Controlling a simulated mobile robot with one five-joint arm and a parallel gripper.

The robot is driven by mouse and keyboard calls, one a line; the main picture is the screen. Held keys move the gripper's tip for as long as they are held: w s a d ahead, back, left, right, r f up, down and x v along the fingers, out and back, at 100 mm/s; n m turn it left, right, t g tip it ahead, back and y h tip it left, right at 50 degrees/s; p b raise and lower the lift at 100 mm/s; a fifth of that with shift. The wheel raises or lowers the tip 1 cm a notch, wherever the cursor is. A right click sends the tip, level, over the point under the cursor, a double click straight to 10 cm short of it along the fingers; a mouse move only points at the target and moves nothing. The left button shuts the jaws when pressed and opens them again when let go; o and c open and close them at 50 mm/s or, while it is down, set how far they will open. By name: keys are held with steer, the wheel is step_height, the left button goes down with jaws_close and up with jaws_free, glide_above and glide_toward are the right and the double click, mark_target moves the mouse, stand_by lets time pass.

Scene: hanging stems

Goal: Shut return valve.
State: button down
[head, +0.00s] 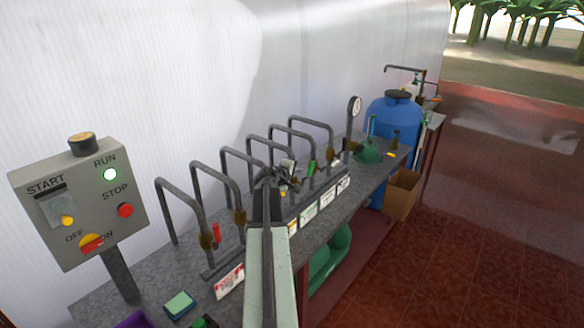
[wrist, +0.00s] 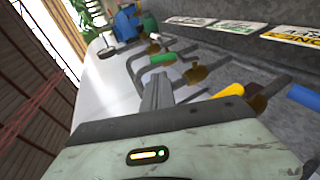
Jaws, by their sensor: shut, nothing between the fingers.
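Several bent grey pipes with brass valves stand along the bench. In the wrist view the valve handles are green (wrist: 162,58), yellow (wrist: 228,91) and blue (wrist: 303,96); in the head view a red handle (head: 216,233) and a green handle (head: 311,168) show. I cannot read which valve is the return valve. My gripper (wrist: 157,84) is shut and empty, its fingertips a little below the green handle in the wrist picture; I cannot tell whether they touch anything. In the head view my gripper (head: 284,174) is among the middle pipes, partly hidden by my arm.
Label plates (head: 309,212) line the bench front, with a red-and-white sign (head: 229,280) nearer. A control box (head: 80,203) stands at left, its green RUN lamp lit. A sponge (head: 180,304) lies on the bench (head: 146,309). The right floor is clear.

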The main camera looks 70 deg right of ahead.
steer(key=shift+w, duration=0.15)
steer(key=b, duration=0.6)
glide_toward(310, 168)
steer(key=x, duration=0.7)
